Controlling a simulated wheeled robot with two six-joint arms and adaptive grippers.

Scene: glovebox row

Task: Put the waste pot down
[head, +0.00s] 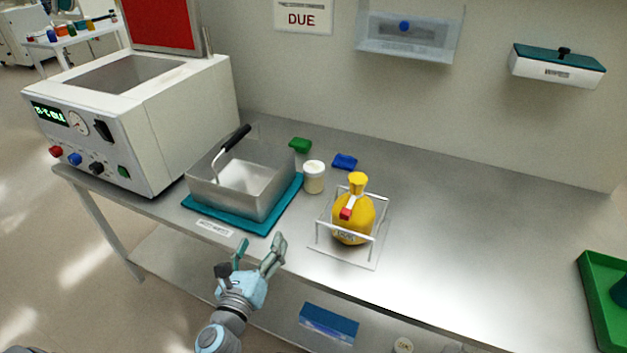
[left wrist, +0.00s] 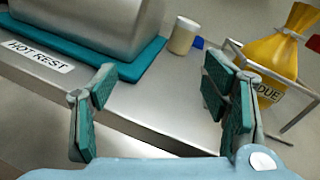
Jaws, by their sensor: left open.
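A yellow, narrow-necked container (head: 352,217) with a red and white tag and a label stands in a wire stand on the bench. In the left wrist view, its label reads "DUE" and its base (left wrist: 271,62) is within the stand. A small white pot (head: 313,178) with a pale lid stands upright beside the teal mat; it also shows in the left wrist view (left wrist: 183,36). I cannot tell which of these is the waste pot. My left gripper (head: 258,252) is open and empty at the bench's front edge, apart from both. My right gripper is out of view.
A metal pan (head: 240,180) with a black handle sits on a teal mat (head: 252,226) by the "HOT REST" label. A white oven (head: 165,120) with a raised red lid stands left. Green and blue pieces lie behind.

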